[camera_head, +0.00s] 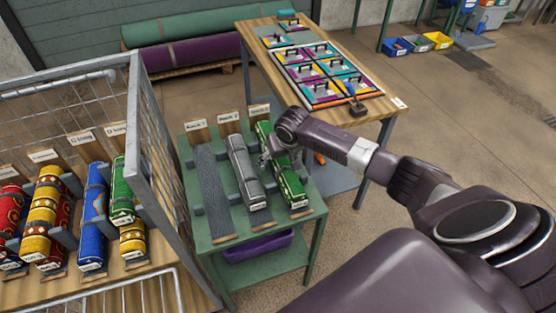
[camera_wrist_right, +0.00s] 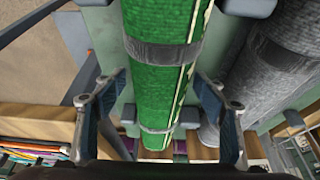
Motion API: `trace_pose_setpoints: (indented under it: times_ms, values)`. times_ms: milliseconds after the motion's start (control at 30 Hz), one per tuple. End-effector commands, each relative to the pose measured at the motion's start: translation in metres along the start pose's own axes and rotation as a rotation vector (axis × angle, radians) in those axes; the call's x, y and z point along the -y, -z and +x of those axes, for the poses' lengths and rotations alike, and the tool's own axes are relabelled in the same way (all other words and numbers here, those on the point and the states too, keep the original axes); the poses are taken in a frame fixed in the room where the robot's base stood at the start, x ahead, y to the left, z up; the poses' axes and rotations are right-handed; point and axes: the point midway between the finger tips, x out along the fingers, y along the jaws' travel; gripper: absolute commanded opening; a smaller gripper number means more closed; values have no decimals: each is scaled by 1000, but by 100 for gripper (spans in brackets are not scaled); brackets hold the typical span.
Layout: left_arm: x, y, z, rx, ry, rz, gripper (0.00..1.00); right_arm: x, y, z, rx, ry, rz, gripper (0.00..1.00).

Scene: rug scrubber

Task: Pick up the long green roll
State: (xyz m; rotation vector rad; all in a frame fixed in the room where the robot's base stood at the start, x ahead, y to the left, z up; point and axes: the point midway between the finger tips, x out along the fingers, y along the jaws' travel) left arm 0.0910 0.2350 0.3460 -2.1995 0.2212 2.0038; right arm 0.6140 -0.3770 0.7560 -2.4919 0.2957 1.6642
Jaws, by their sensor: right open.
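The long green roll (camera_head: 287,184), with a pale patterned stripe and grey bands, lies on the rightmost rack of the green table. My right gripper (camera_head: 270,158) is beside and over its middle, and partly hides it. In the right wrist view the green roll (camera_wrist_right: 155,68) runs lengthwise between the two open fingers of the right gripper (camera_wrist_right: 160,108). My left gripper is not in view.
A grey roll (camera_head: 245,172) lies close to the left of the green one. A wire mesh panel (camera_head: 158,150) divides this table from shorter colored rolls on the left, including a short green one (camera_head: 122,192). A wooden table (camera_head: 262,62) with sample cases stands behind.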

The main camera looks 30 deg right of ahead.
Motion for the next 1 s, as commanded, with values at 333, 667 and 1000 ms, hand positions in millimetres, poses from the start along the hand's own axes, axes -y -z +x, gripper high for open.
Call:
trace_pose_setpoints:
  times_ms: [333, 667, 1000]
  values:
    - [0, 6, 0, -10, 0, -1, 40, 0, 0, 0, 0, 0, 0, 42]
    - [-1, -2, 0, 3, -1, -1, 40, 0, 1, -1, -2, 1, 0, 12]
    - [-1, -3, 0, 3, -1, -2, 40, 0, 4, -8, -3, 2, 0, 12]
